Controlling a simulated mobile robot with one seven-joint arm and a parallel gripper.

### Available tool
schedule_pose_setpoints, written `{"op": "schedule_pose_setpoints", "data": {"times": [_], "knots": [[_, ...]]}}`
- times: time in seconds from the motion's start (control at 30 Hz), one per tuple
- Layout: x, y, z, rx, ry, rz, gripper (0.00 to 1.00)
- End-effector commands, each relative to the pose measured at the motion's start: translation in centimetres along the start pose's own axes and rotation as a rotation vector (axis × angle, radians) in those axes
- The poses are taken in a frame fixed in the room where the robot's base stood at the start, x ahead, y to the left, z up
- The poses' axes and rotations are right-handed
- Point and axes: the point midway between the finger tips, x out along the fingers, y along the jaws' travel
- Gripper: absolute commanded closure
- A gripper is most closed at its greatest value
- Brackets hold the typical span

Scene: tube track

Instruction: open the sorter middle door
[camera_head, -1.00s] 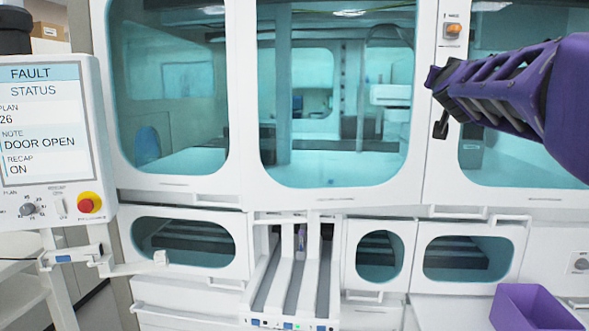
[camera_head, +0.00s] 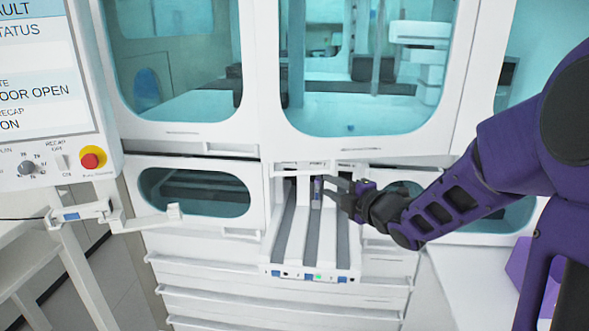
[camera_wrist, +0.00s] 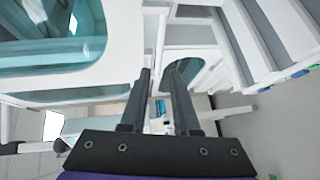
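The sorter middle door (camera_head: 362,112), a white frame around a large teal window, looks shut in the head view. It stands above the white tube track (camera_head: 294,250). My gripper (camera_head: 340,190) is low in front of the door's bottom edge, by the upper right end of the track. It points left and partly hides the lower panel. In the wrist view my gripper (camera_wrist: 162,72) is open, with nothing between its two dark fingers. Teal windows in white frames lie to the left in that view; I cannot tell which doors they belong to.
A control panel (camera_head: 48,90) with a red button (camera_head: 92,158) stands at the left; its screen reads "DOOR OPEN". A small lower-left door (camera_head: 195,192) is beside the track. A purple bin (camera_head: 518,262) is at the lower right, partly behind my arm.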

Motion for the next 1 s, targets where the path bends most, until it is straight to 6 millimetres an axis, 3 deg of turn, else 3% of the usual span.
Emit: {"op": "schedule_pose_setpoints", "data": {"times": [0.7,1.0], "knots": [[14.2,0.0,0.1,0.004,-0.002,-0.001,0.70],[16.8,0.0,0.1,0.003,-0.002,0.000,0.70]]}}
